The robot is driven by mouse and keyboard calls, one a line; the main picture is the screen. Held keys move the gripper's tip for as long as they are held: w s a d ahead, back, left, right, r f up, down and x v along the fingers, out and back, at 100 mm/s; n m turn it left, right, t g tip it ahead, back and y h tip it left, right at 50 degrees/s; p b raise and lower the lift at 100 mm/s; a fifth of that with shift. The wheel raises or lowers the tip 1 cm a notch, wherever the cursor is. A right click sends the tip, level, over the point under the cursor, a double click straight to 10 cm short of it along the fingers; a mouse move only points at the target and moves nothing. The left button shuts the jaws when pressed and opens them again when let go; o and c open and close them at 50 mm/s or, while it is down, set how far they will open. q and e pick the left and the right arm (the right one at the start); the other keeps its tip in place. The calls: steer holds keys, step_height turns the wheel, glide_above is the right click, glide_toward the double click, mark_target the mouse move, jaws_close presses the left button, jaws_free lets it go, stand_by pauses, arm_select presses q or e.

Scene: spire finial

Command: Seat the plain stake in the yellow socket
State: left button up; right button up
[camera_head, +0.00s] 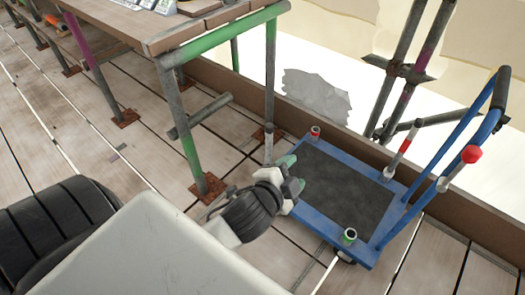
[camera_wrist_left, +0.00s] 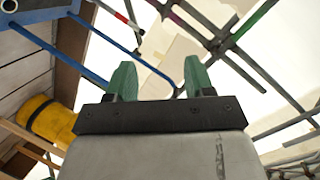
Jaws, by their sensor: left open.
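My left gripper (camera_head: 291,176) is open and empty, just off the left side of a blue trolley (camera_head: 335,222). Its two green fingers stand apart in the left wrist view (camera_wrist_left: 160,82), with nothing between them. A short tubular socket with a red band (camera_head: 315,132) is at the trolley's far left corner. Another, with a green band (camera_head: 350,237), is at the near corner. A red-and-white banded stake (camera_head: 398,154) stands at the far right corner. A red-capped stake (camera_head: 460,167) stands at the right. I cannot make out a plain stake or a clearly yellow socket.
A wooden workbench (camera_head: 170,38) on scaffold legs stands at the upper left. A horizontal pole juts out beneath it. Scaffold tubes (camera_head: 405,70) rise behind the trolley. The trolley's dark deck (camera_head: 335,185) is clear. A yellow cylinder (camera_wrist_left: 48,122) shows in the left wrist view.

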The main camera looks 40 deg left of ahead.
arm_select(q)
steer(key=s+f+n+g+h, duration=0.1)
steer(key=s+f+n+g, duration=0.5)
steer(key=s, duration=0.5)
steer(key=n, duration=0.2)
steer(key=shift+f+n+g, duration=0.3)
steer(key=shift+f+g, duration=0.05)
steer(key=shift+g, duration=0.05)
